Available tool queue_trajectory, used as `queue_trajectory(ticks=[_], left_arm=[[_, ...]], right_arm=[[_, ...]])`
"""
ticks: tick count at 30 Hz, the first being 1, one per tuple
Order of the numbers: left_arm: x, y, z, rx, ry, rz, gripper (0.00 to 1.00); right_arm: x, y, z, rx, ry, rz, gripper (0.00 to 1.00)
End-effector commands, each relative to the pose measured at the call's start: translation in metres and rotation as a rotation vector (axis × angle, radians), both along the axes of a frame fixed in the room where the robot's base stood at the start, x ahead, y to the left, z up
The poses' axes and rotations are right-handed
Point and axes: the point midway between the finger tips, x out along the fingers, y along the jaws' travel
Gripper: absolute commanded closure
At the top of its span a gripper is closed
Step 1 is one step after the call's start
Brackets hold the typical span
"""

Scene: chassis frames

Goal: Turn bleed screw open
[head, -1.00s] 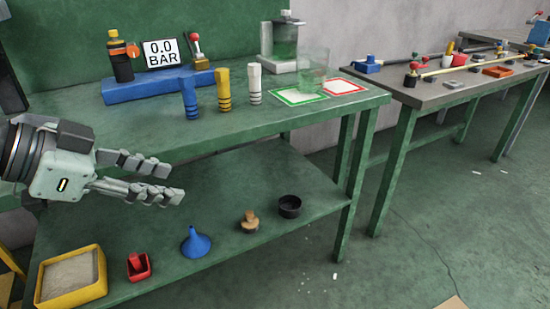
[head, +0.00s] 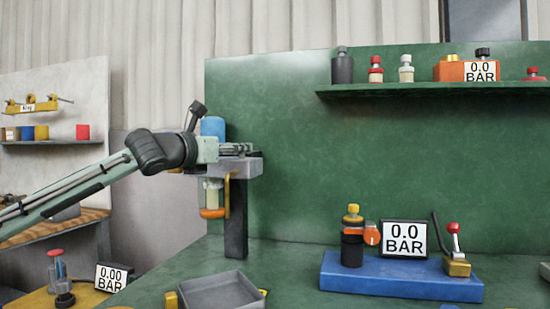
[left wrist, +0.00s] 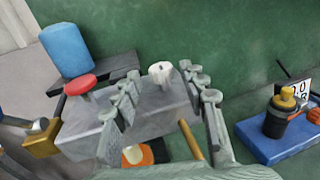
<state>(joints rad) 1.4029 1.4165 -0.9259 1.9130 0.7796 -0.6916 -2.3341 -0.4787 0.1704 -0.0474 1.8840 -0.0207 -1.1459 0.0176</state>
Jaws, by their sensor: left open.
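A grey block (head: 240,167) stands on a dark post at the left end of the green bench. In the left wrist view, the block's top (left wrist: 160,112) carries a white slotted screw head (left wrist: 161,70) and a red knob (left wrist: 80,84). I cannot tell for certain which is the bleed screw. My left gripper (head: 238,150) is at the block's top; in the left wrist view its fingers (left wrist: 162,76) are open, one on each side of the white head. Contact with it is unclear. The fingers hide the white head in the head view. My right gripper is out of view.
A blue cylinder (head: 213,127) rises behind the block, close to the gripper. A grey tray (head: 222,291) lies below. A blue base (head: 400,278) with a black-and-yellow fitting and a 0.0 BAR display (head: 404,239) stands right. A green shelf (head: 430,90) is above.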

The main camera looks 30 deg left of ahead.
Motion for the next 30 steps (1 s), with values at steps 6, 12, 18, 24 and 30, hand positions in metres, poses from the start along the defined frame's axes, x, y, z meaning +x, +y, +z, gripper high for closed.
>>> queue_trajectory(ticks=[6,12,18,24,30], left_arm=[[0.023,-0.003,0.001,0.000,0.000,-0.009,0.57],[0.056,-0.003,0.000,0.000,0.002,-0.008,0.57],[0.075,-0.002,0.000,0.000,0.001,-0.007,0.57],[0.078,-0.002,-0.001,0.001,0.002,-0.007,0.57],[0.078,-0.002,-0.001,0.000,0.002,-0.007,0.69]], right_arm=[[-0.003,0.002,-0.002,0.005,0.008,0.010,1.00],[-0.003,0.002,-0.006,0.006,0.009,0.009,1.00],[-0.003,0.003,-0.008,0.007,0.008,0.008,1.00],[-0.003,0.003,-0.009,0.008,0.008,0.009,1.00],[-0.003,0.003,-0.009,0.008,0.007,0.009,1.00]])
